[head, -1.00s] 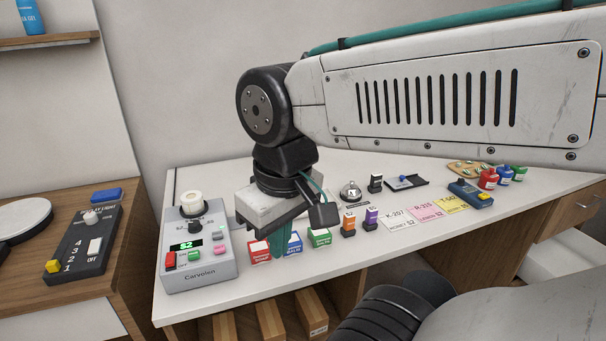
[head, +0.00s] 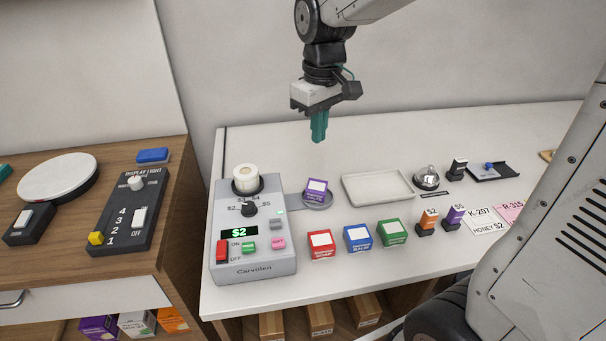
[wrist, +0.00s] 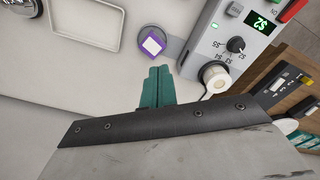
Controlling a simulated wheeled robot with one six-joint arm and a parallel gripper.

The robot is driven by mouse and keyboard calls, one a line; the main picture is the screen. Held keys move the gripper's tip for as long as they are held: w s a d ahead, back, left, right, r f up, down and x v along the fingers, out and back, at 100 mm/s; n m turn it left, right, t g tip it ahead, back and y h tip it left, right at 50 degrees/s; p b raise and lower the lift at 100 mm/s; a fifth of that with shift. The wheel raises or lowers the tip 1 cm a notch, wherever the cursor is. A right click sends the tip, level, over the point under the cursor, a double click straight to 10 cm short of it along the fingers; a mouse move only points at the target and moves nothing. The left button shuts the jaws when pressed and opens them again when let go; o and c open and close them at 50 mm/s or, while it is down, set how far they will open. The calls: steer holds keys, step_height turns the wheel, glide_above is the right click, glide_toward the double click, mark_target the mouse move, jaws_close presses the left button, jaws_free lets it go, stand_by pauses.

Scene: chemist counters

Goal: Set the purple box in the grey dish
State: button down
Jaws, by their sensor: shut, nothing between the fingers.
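The purple box (head: 316,190) with a white label sits on the small round grey dish (head: 318,203) joined to the right side of the Carvolen machine. In the wrist view the purple box (wrist: 153,44) also rests on the round dish (wrist: 166,48), with nothing touching it from above. My gripper (head: 319,138) is raised above the counter, behind and apart from the box. Its teal fingers (wrist: 158,80) are shut together and empty.
The Carvolen machine (head: 253,250) stands left of the dish. A pale rectangular tray (head: 378,203) lies to the right. Red (head: 320,244), blue (head: 358,238) and green (head: 392,232) boxes stand in front. A bell (head: 427,178) is farther right. The back of the counter is clear.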

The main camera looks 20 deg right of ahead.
mark_target(316, 191)
steer(key=w+a+f+n, duration=0.2)
steer(key=w+f, duration=0.5)
steer(key=w, duration=0.4)
steer(key=f, duration=1)
steer(key=shift+s+a+f, duration=0.15)
steer(key=shift+s+a, duration=0.05)
steer(key=shift+a, duration=0.05)
steer(key=shift+s+d, duration=0.35)
steer(key=shift+s, duration=0.2)
steer(key=shift+s+d, duration=0.3)
steer(key=shift+s, duration=0.2)
steer(key=shift+s+d, duration=0.45)
steer(key=shift+s, duration=0.15)
steer(key=shift+s, duration=0.1)
